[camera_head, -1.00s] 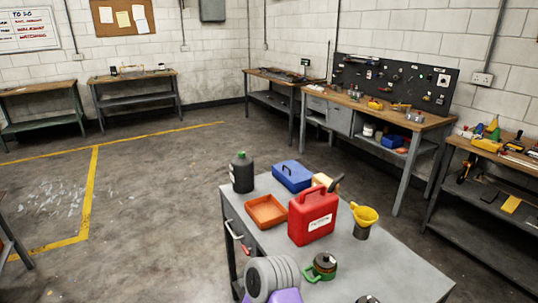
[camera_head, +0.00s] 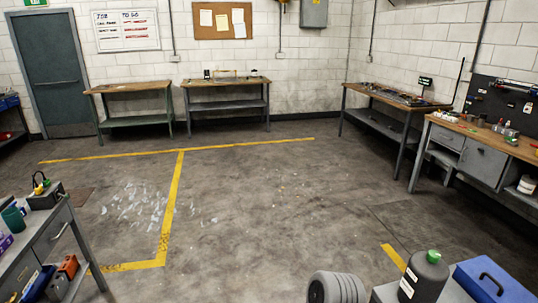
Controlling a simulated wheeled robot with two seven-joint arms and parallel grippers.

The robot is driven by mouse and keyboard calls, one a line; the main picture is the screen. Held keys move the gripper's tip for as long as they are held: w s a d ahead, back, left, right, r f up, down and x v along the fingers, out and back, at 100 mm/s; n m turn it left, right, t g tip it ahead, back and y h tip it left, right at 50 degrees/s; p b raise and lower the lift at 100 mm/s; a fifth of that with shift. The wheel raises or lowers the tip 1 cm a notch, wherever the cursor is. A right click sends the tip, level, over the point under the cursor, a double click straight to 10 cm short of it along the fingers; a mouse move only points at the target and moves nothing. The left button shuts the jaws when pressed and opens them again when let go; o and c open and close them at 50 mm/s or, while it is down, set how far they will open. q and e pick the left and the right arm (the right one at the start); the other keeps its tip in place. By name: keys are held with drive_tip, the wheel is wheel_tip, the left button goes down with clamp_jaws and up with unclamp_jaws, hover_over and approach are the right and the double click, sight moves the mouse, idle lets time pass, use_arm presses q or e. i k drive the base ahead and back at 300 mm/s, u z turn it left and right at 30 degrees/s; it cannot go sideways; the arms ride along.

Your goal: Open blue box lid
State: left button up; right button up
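The blue box (camera_head: 494,281) is at the bottom right corner of the head view, cut off by the picture's edge. It has a dark handle on top, and its lid looks closed. It sits beside a dark bottle with a green cap (camera_head: 424,278) on a grey cart top (camera_head: 385,293). Neither of my grippers is in view, so I cannot tell whether they are open or shut.
Another grey cart (camera_head: 50,240) with bottles and tools stands at the left edge. A workbench (camera_head: 480,140) runs along the right wall, and other benches stand at the back. The concrete floor in the middle, with yellow lines, is free.

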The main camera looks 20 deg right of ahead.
sight(501, 280)
drive_tip(key=i, duration=1.95)
drive_tip(key=z, duration=3.35)
